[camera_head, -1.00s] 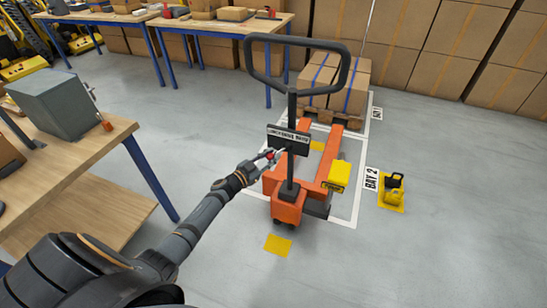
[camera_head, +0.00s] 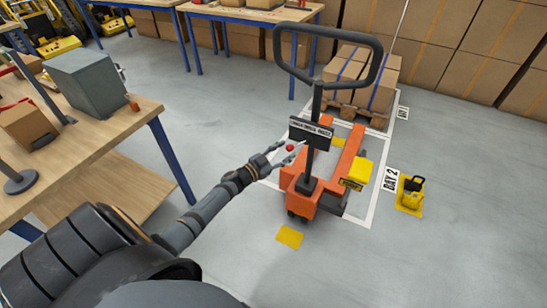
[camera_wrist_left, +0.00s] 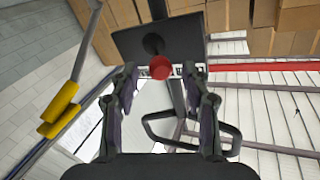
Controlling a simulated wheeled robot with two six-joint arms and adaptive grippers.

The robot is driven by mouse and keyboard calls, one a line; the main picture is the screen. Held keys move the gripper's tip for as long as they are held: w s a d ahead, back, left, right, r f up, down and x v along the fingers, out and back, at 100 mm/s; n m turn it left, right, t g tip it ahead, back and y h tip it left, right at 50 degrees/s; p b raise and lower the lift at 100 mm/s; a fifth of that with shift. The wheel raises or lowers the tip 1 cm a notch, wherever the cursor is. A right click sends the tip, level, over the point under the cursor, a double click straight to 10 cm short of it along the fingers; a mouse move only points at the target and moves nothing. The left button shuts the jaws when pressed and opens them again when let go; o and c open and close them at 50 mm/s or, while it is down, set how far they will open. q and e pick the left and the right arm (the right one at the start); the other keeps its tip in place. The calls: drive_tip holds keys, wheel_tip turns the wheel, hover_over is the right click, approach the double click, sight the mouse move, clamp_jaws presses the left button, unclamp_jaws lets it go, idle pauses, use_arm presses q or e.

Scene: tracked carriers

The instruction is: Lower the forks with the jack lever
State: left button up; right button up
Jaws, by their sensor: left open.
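The orange pallet jack (camera_head: 304,200) stands on the floor with its dark loop handle (camera_head: 376,62) raised. Its forks (camera_head: 352,145) run back toward a pallet of boxes; their height is hard to tell. A dark labelled plate (camera_head: 311,131) sits on the handle post. The jack lever's red knob (camera_head: 289,148) is in front of this plate, and shows in the left wrist view (camera_wrist_left: 160,67). My left gripper (camera_head: 281,154) is open at the knob. In the wrist view the knob lies between the open fingertips (camera_wrist_left: 160,78), with gaps on both sides. My right gripper is out of view.
A wooden workbench (camera_head: 95,140) with a grey box (camera_head: 88,80) stands at left. Cartons line the back.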

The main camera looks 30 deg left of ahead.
use_arm(q)
drive_tip(key=v, duration=0.9)
drive_tip(key=s+a+f+n+g+y+p, duration=0.2)
drive_tip(key=s+f+n+g+y+p, duration=0.15)
drive_tip(key=s+f, duration=0.7)
drive_tip(key=s+a+f+n+g+y+p, duration=0.2)
drive_tip(key=s+f+g+y+p, duration=0.4)
drive_tip(key=f, duration=0.8)
drive_tip(key=s+d+f+g+h, duration=0.1)
drive_tip(key=s+d+f+g, duration=0.2)
drive_tip(key=s, duration=0.9)
drive_tip(key=s+d+f+g+h+p, duration=0.1)
drive_tip(key=s+d+f, duration=0.5)
drive_tip(key=s, duration=0.7)
drive_tip(key=shift+s+d+f+g+h, duration=0.35)
drive_tip(key=shift+d+g+h, duration=0.4)
drive_tip(key=shift+d+g, duration=0.4)
